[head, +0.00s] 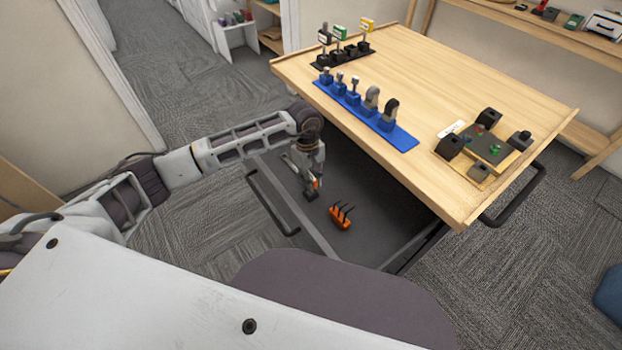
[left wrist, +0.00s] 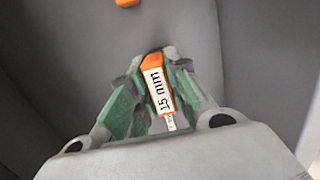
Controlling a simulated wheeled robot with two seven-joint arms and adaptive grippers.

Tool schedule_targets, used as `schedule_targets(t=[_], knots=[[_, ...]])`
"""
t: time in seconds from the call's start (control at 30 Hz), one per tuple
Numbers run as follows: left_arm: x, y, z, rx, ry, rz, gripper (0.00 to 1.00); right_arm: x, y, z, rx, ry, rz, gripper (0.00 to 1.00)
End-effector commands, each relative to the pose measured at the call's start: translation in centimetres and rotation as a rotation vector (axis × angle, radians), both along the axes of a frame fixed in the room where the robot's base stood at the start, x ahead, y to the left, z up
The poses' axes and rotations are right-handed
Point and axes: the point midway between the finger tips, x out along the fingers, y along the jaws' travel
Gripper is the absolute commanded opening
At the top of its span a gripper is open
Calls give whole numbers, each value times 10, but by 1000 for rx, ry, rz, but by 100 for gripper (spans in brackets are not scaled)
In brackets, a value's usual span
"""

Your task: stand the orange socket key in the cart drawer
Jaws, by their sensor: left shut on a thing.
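My left gripper (head: 311,192) is inside the open cart drawer (head: 365,185), near its left side. It is shut on the orange socket key (head: 317,184). In the left wrist view the key (left wrist: 158,88) lies between the green-padded fingers (left wrist: 154,75), with a white label reading "15 mm" and a pale metal tip toward the palm. An orange holder (head: 340,217) with several dark upright pegs sits on the drawer floor, to the right of the gripper and nearer my body. Its edge shows at the top of the left wrist view (left wrist: 126,3). My right gripper is out of view.
The wooden cart top (head: 430,90) overhangs the drawer's far part. It carries a blue rack (head: 365,115) of tools, a black rack (head: 342,52) and a small board with dark blocks (head: 487,147). A black handle bar (head: 272,205) runs along the drawer's left side.

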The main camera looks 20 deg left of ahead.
Motion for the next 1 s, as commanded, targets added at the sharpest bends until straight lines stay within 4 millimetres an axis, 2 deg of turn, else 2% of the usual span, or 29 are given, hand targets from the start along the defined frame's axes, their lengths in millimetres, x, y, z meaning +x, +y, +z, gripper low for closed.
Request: schedule_targets(t=[0.27, 0.3, 0.47, 0.7, 0.8, 1.0], knots=[[0, 0, 1, -1, -1, 0, 0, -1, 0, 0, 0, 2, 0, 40], [0, 0, 1, -1, -1, 0, 21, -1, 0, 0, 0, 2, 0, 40], [0, 0, 0, -1, -1, 0, 42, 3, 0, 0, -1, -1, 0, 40], [0, 0, 0, 0, 0, 0, 43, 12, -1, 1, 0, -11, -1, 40], [0, 0, 0, 0, 0, 0, 43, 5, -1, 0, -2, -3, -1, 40], [1, 1, 9, 1, -2, 0, 43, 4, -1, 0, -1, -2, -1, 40]])
